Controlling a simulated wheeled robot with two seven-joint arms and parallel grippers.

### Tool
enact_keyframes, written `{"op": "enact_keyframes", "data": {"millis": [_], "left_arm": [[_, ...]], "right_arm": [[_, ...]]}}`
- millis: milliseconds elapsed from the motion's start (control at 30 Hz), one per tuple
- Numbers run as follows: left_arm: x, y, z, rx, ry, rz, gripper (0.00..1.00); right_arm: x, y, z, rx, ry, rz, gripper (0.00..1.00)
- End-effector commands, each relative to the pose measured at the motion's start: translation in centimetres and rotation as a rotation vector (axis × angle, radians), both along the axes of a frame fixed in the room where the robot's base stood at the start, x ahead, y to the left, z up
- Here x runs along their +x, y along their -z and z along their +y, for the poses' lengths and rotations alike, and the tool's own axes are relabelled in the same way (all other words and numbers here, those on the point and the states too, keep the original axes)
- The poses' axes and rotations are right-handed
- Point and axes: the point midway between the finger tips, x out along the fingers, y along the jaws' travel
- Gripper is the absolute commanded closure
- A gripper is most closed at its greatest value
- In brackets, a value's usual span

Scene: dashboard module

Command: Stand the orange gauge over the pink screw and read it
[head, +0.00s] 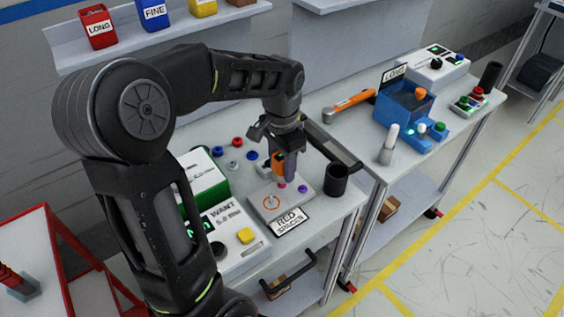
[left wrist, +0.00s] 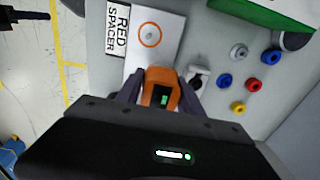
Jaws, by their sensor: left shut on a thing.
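The orange gauge (head: 277,163) is between the fingers of my left gripper (head: 284,168), which is shut on it. In the left wrist view the gauge (left wrist: 160,88) shows a small green display, too small to read, between the dark fingertips (left wrist: 158,97). The pink screw (head: 282,186) stands on a grey plate (head: 262,194), just below the gauge in the head view. Whether the gauge touches it I cannot tell. The gauge hides the screw in the left wrist view. My right gripper is out of view.
A purple screw (head: 303,188) and an orange ring (head: 271,202) are on the plate, by a RED SPACER label (head: 290,221). A black cup (head: 336,180) stands to the right. Several coloured spacers (head: 237,142) lie behind. A WANT box (head: 226,238) is at the left.

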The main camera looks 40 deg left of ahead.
Motion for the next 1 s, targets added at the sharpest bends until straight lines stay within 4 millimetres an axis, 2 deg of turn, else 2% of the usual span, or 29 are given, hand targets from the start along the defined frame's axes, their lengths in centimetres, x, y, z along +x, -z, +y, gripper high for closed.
{"op": "enact_keyframes", "data": {"millis": [100,400,1000], "left_arm": [[0.0,1.2,0.0,0.0,0.0,0.0,1.0],[0.0,3.0,0.0,0.0,0.0,0.001,1.0],[0.0,3.3,0.0,0.0,0.0,0.0,1.0]], "right_arm": [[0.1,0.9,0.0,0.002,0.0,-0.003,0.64],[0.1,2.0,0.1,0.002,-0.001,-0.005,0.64],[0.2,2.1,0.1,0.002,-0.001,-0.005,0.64]]}}
